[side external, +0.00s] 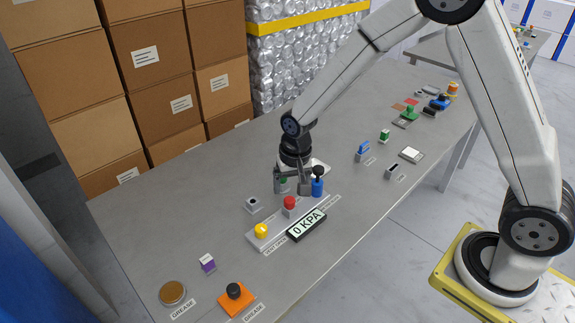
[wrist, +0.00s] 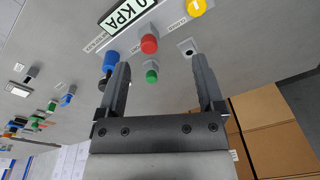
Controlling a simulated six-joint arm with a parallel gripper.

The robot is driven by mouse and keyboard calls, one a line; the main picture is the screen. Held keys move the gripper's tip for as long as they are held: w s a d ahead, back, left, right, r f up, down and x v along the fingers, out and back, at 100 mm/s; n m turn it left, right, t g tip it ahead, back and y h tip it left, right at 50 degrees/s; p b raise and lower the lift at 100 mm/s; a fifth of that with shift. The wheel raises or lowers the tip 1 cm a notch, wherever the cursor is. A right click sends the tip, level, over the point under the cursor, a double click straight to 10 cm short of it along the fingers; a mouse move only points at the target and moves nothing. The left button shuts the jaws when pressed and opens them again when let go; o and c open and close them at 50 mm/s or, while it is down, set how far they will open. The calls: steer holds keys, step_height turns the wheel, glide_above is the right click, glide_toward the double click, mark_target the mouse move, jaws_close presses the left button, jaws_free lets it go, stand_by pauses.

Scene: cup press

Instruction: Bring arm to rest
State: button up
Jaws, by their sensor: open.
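My gripper (side external: 292,188) hangs from my arm low over the middle of the grey table (side external: 345,215), pointing down. Its jaws are apart and nothing is held between them. In the wrist view both fingers of my gripper (wrist: 160,64) show, with a green button (wrist: 151,76) in the gap between them as seen from there. A blue control with a black ball knob (side external: 317,184) stands close beside the fingers; it also shows in the wrist view (wrist: 111,60). Whether a finger touches it, I cannot tell.
A red button (side external: 289,203), a yellow button (side external: 261,230) and a "0 KPA" display (side external: 307,225) sit near the gripper. A grey socket block (side external: 252,205) is to its left. Boxes (side external: 150,60) stand behind the table. Several small controls line the far right.

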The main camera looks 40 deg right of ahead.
steer(key=s+d+r+n, duration=0.2)
steer(key=s+r, duration=0.1)
steer(key=s, duration=0.4)
steer(key=s+d+r+n+t, duration=0.1)
steer(key=s+d+r+n, duration=0.2)
steer(key=s, duration=0.4)
steer(key=shift+s+r, duration=0.25)
steer(key=shift+s, duration=0.05)
